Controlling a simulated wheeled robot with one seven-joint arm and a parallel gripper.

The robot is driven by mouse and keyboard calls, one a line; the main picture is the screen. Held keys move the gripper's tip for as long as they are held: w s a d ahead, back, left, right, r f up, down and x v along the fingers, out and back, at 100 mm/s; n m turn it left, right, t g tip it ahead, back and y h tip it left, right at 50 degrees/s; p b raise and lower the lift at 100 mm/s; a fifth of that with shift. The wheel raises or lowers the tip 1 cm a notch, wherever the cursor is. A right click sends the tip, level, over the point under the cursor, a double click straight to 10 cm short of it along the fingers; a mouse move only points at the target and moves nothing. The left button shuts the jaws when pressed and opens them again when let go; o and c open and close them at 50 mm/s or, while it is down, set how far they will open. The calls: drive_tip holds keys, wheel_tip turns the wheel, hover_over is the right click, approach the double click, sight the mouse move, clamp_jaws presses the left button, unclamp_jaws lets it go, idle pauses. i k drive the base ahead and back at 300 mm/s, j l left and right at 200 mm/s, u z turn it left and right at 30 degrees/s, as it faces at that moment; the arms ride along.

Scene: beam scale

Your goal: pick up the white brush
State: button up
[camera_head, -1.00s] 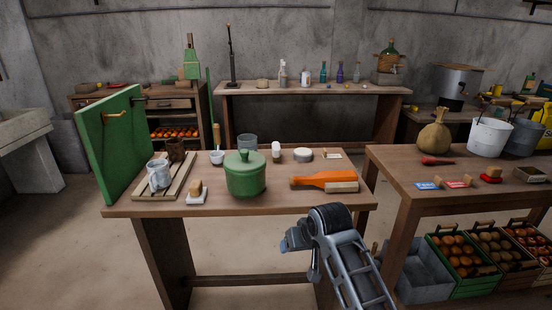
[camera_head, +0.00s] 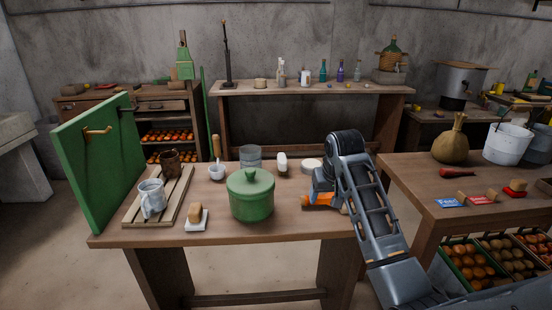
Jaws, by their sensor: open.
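A small white object (camera_head: 282,162) lies near the back middle of the wooden table, right of a grey pot; it may be the white brush, but its shape is too small to be sure. My gripper (camera_head: 321,190) is over the right part of the table, to the right of and nearer than that object, apart from it. My arm hides part of the orange brush-like tool (camera_head: 318,200) beneath. The gripper is open; its fingertips are hard to make out and I see nothing held.
A green lidded pot (camera_head: 251,197) stands in front of the white object. A round white item (camera_head: 311,165) lies close to my arm. A slatted tray (camera_head: 179,204) with mugs and an upright green board (camera_head: 90,165) fill the left. The second table (camera_head: 415,180) stands right.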

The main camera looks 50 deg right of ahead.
sight(282, 161)
drive_tip(key=i+l, duration=0.8)
drive_tip(key=i, duration=0.1)
